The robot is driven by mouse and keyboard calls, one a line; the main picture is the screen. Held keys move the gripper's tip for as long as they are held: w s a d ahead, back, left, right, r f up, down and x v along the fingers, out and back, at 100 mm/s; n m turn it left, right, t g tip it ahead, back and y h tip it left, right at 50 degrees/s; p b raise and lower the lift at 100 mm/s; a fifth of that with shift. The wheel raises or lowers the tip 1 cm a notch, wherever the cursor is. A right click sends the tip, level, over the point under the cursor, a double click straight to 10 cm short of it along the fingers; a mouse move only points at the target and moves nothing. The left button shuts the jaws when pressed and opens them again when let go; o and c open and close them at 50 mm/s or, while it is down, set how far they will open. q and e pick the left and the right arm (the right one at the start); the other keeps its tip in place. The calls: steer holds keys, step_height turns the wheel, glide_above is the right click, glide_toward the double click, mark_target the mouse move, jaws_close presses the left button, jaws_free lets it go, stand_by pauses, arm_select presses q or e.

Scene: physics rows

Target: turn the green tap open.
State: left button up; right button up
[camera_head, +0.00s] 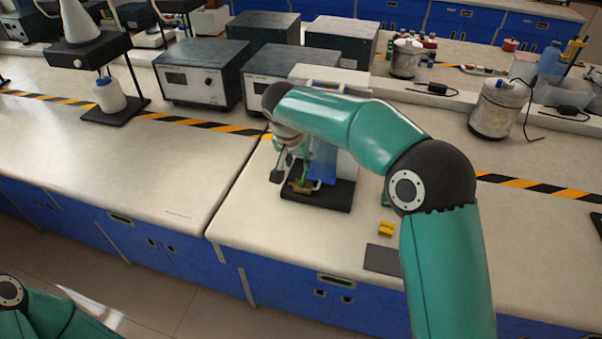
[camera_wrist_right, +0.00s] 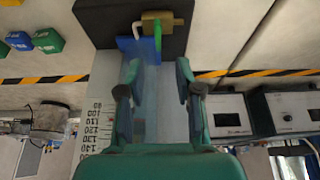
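The green tap (camera_wrist_right: 157,42) is a narrow green lever beside a brass valve body (camera_wrist_right: 165,21), with a blue plate and a white bent lever close to its left in the wrist view. In the head view the green tap (camera_head: 306,184) shows small, low above the black base (camera_head: 322,199). My right gripper (camera_wrist_right: 157,76) is open, its two fingers spread with nothing between them. The tap lies just beyond the fingertips, apart from them. In the head view the right gripper (camera_head: 283,164) hangs over the stand's left side. My left gripper is out of view.
A yellow block (camera_head: 385,229) and a dark mat (camera_head: 382,260) lie in front of the stand. Grey instrument boxes (camera_head: 198,80) stand behind. A striped tape line (camera_head: 215,127) crosses the bench. The bench left of the stand is mostly clear.

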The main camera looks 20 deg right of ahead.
mark_target(303, 176)
steer(key=p+x, duration=0.1)
steer(key=x, duration=0.7)
steer(key=shift+d+f, duration=0.25)
steer(key=shift+f, duration=0.05)
jaws_close()
